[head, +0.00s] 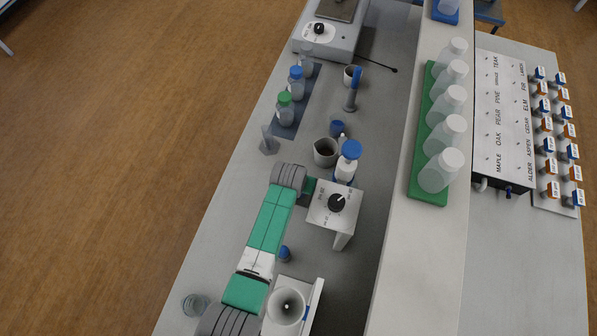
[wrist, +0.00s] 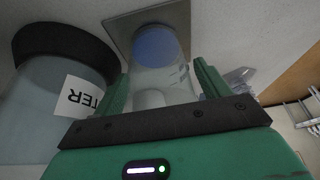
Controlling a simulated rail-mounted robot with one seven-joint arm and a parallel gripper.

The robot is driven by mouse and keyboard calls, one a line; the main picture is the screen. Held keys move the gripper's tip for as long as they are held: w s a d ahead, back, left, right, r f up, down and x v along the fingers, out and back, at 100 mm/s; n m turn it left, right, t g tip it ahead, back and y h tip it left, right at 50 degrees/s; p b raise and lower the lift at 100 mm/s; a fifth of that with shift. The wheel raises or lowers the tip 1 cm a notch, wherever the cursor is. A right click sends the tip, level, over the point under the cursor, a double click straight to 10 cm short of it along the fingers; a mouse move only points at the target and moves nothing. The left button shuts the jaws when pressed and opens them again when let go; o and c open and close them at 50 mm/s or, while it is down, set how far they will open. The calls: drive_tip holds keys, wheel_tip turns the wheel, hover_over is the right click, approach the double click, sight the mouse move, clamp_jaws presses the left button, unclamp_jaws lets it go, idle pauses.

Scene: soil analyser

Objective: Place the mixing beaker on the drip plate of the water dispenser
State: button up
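In the wrist view, my gripper (wrist: 163,88) has its two green fingers on either side of a clear cylindrical vessel (wrist: 175,75), which I take to be the mixing beaker. It fills the gap between the fingers, and a blue disc shows at its far end. A small white shape appears at its near end. Beyond it is a grey square plate (wrist: 117,28), which looks like the drip plate; I cannot tell whether the beaker touches it. Left of it stands a large tank (wrist: 40,110) with a dark band and an upside-down label ending "TER". In the head view, my gripper is mostly hidden beside a white knob box (head: 352,199).
Capped bottles (head: 285,112) stand on a dark mat farther away. A green tray (head: 428,190) of white-capped bottles lies on the raised shelf at right.

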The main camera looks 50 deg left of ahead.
drive_tip(key=p+v, duration=0.2)
drive_tip(key=v, duration=1)
drive_tip(key=shift+s+r, duration=0.1)
drive_tip(key=shift+r, duration=0.05)
